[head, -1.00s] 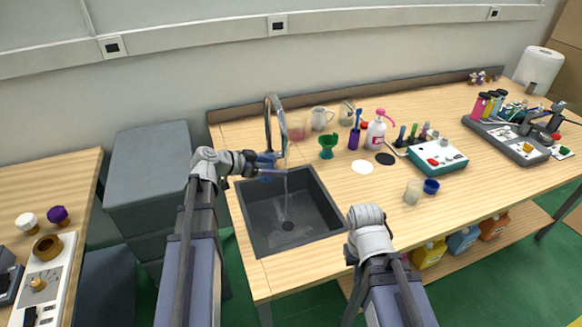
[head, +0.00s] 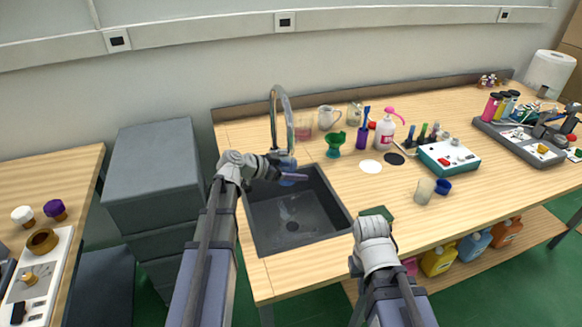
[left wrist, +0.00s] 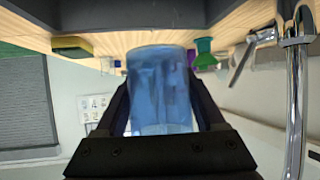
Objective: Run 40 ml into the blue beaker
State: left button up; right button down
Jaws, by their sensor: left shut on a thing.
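My left gripper (head: 282,172) is over the dark sink (head: 252,216), close to the tap's (head: 273,122) spout. It is shut on the blue beaker (head: 288,164), which is partly hidden behind the jaws. In the left wrist view the translucent blue beaker (left wrist: 160,92) fills the space between the two fingers. How much liquid it holds cannot be told. No stream shows below the beaker in the sink. My right arm is at the front edge of the table, and its gripper is not visible.
A green sponge (head: 377,212) lies by the right arm.

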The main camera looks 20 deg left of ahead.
pick_arm(q)
jog(key=shift+w+d, duration=0.55)
jog(key=s+a, duration=0.5)
notch_tip(320, 180, up, 6)
jog(key=p, duration=0.6)
jog(key=shift+r, duration=0.1)
